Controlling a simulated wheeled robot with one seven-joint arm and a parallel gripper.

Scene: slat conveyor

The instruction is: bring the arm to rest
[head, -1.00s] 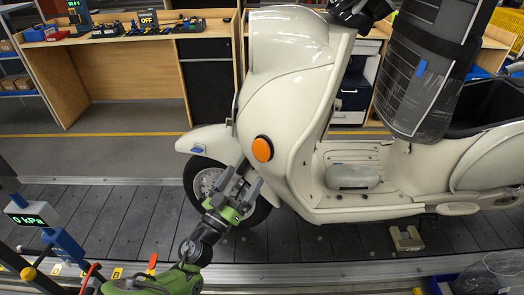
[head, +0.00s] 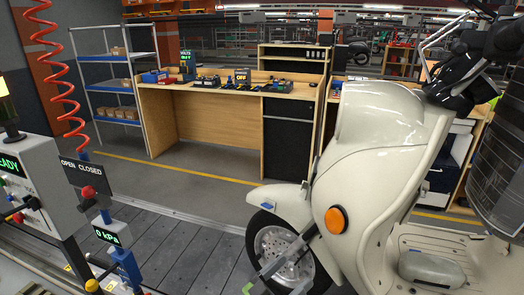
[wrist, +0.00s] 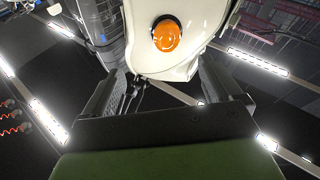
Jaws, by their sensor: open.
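My gripper (head: 282,266) shows at the bottom edge of the head view, in front of the scooter's front wheel; most of my arm is below the frame. In the wrist view my gripper (wrist: 160,88) has its two dark fingers spread apart with nothing between them. The cream scooter (head: 372,165) stands upright on the slat conveyor at the right. In the wrist view its front panel and orange lamp (wrist: 166,34) appear beyond the fingers. I cannot tell the exact gap between the fingers and the scooter.
The slat conveyor (head: 190,245) is bare left of the wheel. A control box (head: 30,185) reading READY and a 0 kPa gauge post (head: 110,237) stand at the left. A red coiled hose (head: 62,88) hangs there. A wooden workbench (head: 215,125) and blue shelf rack (head: 112,85) stand behind.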

